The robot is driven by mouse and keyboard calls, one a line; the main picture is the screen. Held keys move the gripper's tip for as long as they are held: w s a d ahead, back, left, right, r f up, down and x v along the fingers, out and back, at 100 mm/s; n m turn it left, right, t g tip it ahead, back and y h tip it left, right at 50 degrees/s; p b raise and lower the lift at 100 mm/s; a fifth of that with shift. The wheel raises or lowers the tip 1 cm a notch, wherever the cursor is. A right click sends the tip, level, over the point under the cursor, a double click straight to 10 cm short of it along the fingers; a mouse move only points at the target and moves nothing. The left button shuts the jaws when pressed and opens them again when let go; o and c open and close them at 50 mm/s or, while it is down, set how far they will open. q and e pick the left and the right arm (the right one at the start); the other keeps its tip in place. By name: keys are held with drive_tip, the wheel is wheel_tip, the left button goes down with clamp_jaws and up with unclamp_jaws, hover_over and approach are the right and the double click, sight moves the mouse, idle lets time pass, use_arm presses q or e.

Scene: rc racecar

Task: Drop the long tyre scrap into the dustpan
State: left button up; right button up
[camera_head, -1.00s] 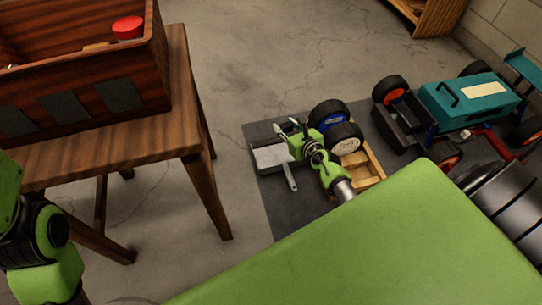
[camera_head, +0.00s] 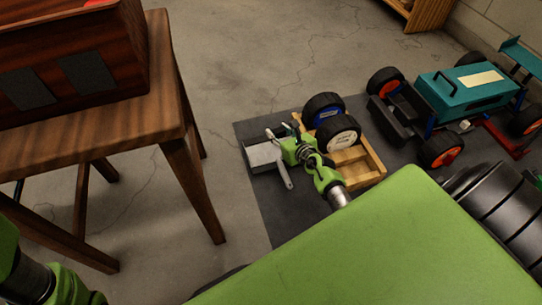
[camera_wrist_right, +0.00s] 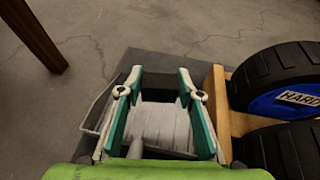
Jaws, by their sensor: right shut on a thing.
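The grey dustpan (camera_head: 259,157) lies on the dark mat, its handle (camera_head: 287,178) toward me. My right gripper (camera_head: 282,132) is right above the dustpan's right side. In the right wrist view the two teal-padded fingers of this gripper (camera_wrist_right: 160,90) stand well apart, with the pale dustpan (camera_wrist_right: 101,108) below and between them. A dark strip (camera_wrist_right: 160,82) spans between the fingers and is probably the long tyre scrap; it is hard to tell from the dark mat. My left arm shows at the lower left, its gripper out of view.
A wooden tray (camera_head: 368,176) with wheels (camera_head: 338,134) stands just right of my right gripper. The teal racecar (camera_head: 465,92) is further right. A wooden table (camera_head: 90,138) with a wooden box (camera_head: 110,60) stands at the left. The floor between table and mat is clear.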

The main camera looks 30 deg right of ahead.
drive_tip(key=o, duration=0.9)
drive_tip(key=v, duration=0.6)
drive_tip(key=shift+f, duration=0.25)
drive_tip(key=s, duration=0.7)
drive_tip(key=s+a, duration=0.1)
drive_tip(key=s, duration=0.3)
drive_tip(key=shift+r, duration=0.1)
